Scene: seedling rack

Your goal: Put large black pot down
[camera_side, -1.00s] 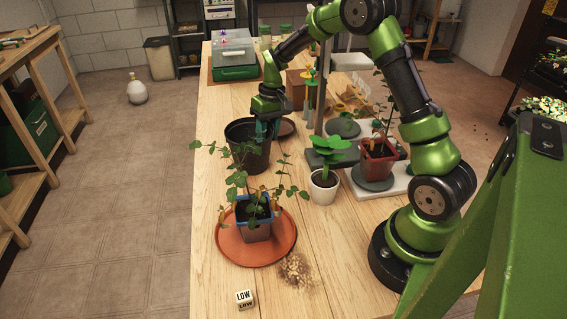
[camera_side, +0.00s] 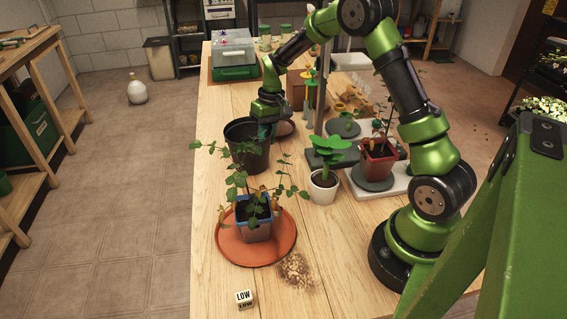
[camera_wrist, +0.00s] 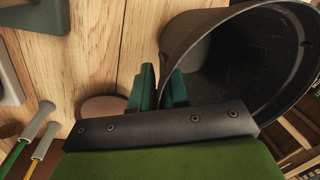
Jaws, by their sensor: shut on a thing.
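The large black pot (camera_side: 243,158) is at the far left part of the wooden table in the side view, behind the leafy plant, which hides part of its lower front. In the wrist view the pot (camera_wrist: 225,50) is empty inside, its mouth to the right. My gripper (camera_side: 268,128) is at the pot's right rim, pointing down. In the wrist view my gripper's teal fingers (camera_wrist: 160,88) are shut on the pot's rim wall. I cannot tell whether the pot's base touches the table.
A plant in a blue-rimmed pot (camera_side: 256,232) stands on an orange saucer (camera_side: 229,249) in front. A white pot (camera_side: 323,191) with a bright green plant is to the right. A brown saucer (camera_side: 286,128) lies behind my gripper. The table's left edge is near the pot.

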